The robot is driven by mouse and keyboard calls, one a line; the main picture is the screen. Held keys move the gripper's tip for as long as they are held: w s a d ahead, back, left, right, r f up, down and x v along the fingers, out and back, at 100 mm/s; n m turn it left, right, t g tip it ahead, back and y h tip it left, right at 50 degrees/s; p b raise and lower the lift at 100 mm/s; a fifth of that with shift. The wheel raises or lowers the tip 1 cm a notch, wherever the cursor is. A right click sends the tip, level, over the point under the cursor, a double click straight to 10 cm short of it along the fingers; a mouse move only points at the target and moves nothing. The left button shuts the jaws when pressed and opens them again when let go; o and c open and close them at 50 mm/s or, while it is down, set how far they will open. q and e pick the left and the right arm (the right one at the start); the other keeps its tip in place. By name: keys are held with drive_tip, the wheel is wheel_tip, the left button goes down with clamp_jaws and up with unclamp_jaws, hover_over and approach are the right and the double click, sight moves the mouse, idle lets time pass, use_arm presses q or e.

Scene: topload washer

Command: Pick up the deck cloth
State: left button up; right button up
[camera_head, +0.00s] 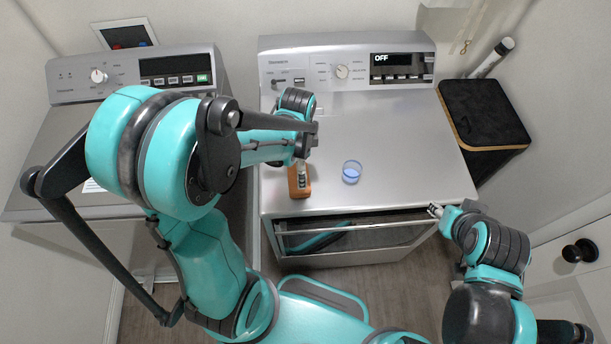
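I see no cloth that I can make out; my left arm covers part of the left machine and part of the washer's deck. My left gripper (309,138) is over the left part of the middle washer's lid, just above and behind an orange bottle (300,186). Whether it touches the bottle, and whether its fingers are open, I cannot tell. My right gripper (436,210) is at the washer's front right corner, and its finger opening is too small to tell. The silver topload washer (400,140) has its lid down.
A small clear cup with blue contents (351,172) stands on the lid, right of the bottle. The panel display (402,66) reads OFF. A second machine (50,150) stands at left. A black bin (484,112) and a door knob (580,251) are at right.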

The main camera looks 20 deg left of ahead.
use_arm(q)
wheel_tip(320, 180, down, 7)
drive_tip(key=shift+a+r+b, duration=0.15)
drive_tip(key=shift+r+b, duration=0.05)
drive_tip(key=shift+b, duration=0.6)
drive_tip(key=c, duration=0.8)
